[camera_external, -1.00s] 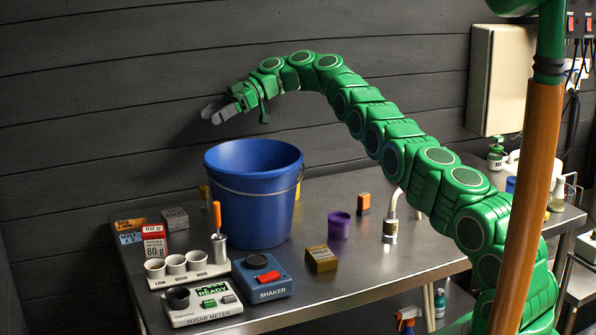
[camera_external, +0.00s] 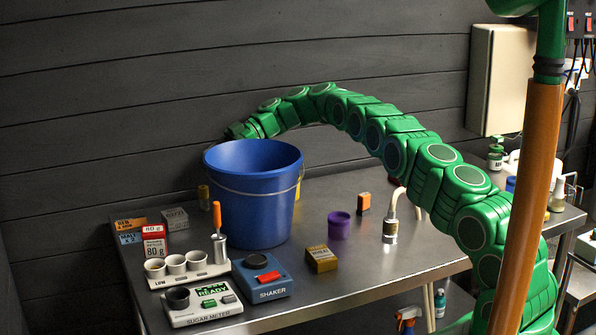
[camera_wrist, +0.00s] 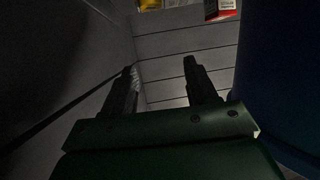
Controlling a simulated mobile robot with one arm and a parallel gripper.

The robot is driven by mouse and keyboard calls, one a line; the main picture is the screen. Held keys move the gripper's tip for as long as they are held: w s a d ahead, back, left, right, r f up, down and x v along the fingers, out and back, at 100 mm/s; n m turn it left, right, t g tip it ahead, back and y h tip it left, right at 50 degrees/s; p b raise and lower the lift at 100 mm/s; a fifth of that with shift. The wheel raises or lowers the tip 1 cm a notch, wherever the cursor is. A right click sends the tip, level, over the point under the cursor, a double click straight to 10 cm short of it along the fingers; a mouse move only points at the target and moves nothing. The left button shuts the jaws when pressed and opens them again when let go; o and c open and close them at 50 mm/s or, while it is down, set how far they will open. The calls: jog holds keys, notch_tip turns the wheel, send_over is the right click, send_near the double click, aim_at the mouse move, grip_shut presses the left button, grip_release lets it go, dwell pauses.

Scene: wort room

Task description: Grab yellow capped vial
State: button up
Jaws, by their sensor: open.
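In the external view a small dull yellow cylinder (camera_external: 204,192) stands behind the left side of the blue bucket (camera_external: 254,205). A brighter yellow thing (camera_external: 299,184) shows partly behind the bucket's right edge. I cannot tell for sure which one is the yellow capped vial. My gripper is behind the bucket and hidden in the external view. In the wrist view my gripper (camera_wrist: 159,68) is open, with nothing seen between its fingers. A yellow patch (camera_wrist: 150,4) is cut off at the top edge, beyond the fingertips; it is too small to identify.
The bucket's dark blue side (camera_wrist: 285,75) fills the wrist view's right. A red and white box (camera_wrist: 222,9) lies ahead. The sugar meter (camera_external: 203,303), shaker (camera_external: 262,277), gold box (camera_external: 321,258) and purple cup (camera_external: 339,225) stand on the steel table (camera_external: 365,275). The plank wall is close behind.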

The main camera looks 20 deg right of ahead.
aim_at(204, 187)
notch_tip(204, 187, down, 7)
jog(key=shift+r, duration=0.15)
jog(key=shift+x, duration=2.5)
jog(key=c, duration=1)
